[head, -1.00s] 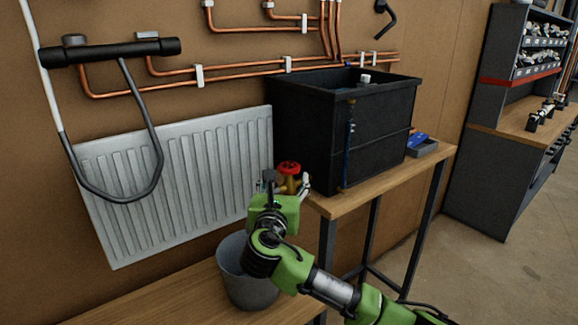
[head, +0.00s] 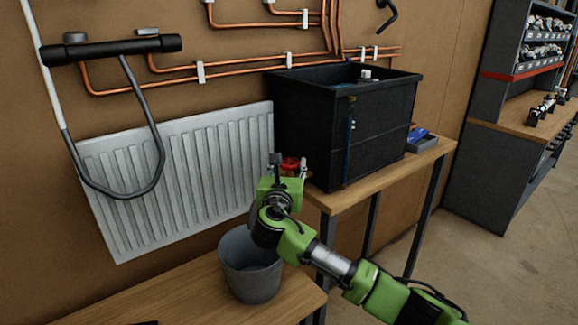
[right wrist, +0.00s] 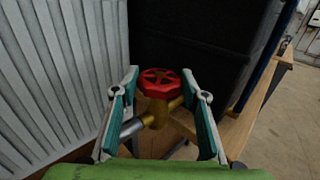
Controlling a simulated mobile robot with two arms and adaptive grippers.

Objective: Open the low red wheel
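The low red wheel (right wrist: 160,83) sits on a brass valve body (right wrist: 157,112) with a grey pipe joining it at the left. In the right wrist view the wheel lies between and just beyond the two fingers of my right gripper (right wrist: 161,100), which is open with a gap on each side. In the head view the red wheel (head: 291,164) shows partly behind my right gripper (head: 289,166), beside the radiator's right end. The lower part of the valve is hidden there by my arm. My left gripper is not in view.
A white radiator (head: 180,175) is on the left. A black tank (head: 350,125) stands on a wooden bench (head: 345,193) close to the wheel. A grey bucket (head: 248,268) stands below my right arm. Copper pipes (head: 240,68) run along the wall.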

